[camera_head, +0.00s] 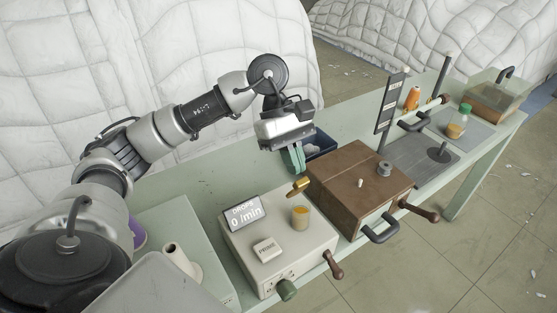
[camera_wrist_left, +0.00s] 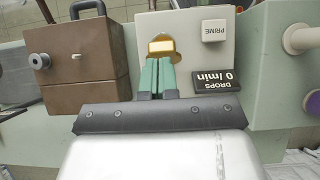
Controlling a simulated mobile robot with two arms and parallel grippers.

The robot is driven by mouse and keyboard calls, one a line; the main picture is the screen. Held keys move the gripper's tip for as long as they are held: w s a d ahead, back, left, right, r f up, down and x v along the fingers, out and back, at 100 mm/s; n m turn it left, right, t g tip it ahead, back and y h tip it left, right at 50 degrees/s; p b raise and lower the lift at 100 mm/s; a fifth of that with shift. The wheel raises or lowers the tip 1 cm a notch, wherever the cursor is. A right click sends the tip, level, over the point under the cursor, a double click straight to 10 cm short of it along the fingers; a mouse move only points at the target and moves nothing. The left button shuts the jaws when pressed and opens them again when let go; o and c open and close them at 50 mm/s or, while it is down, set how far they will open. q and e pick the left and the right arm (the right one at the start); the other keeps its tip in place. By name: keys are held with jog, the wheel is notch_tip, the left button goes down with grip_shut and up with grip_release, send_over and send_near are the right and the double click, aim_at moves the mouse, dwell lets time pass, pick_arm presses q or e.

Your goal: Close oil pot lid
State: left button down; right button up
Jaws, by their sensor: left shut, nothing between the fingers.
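The oil pot (camera_head: 300,217) is a small clear cup of amber oil on the pale box with the drops display. Its brass lid (camera_head: 298,187) stands tilted up at the cup's back edge, so the pot looks open. My left gripper (camera_head: 295,169) has green fingers, pressed together and empty, pointing down just above and behind the lid. In the left wrist view the fingertips (camera_wrist_left: 158,62) end right beside the brass lid (camera_wrist_left: 161,46), which partly covers the pot. I cannot tell whether they touch it. My right gripper is not in view.
A "DROPS 0 /min" display (camera_head: 244,212) and a PRIME button (camera_head: 266,250) sit on the pale box beside the pot. A brown box (camera_head: 345,185) with a handle stands close on the right. A blue bin (camera_head: 322,143) is behind the gripper.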

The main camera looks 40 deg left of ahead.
pick_arm(q)
jog(key=shift+a, duration=0.15)
jog(key=shift+r, duration=0.1)
jog(key=s+d+r, duration=0.1)
jog(key=d+r, duration=0.2)
jog(key=r, duration=0.2)
jog(key=s+d+r+p, duration=0.1)
jog(key=d+r, duration=0.2)
jog(key=r, duration=0.3)
jog(key=shift+s+d, duration=0.25)
jog(key=shift+s, duration=0.1)
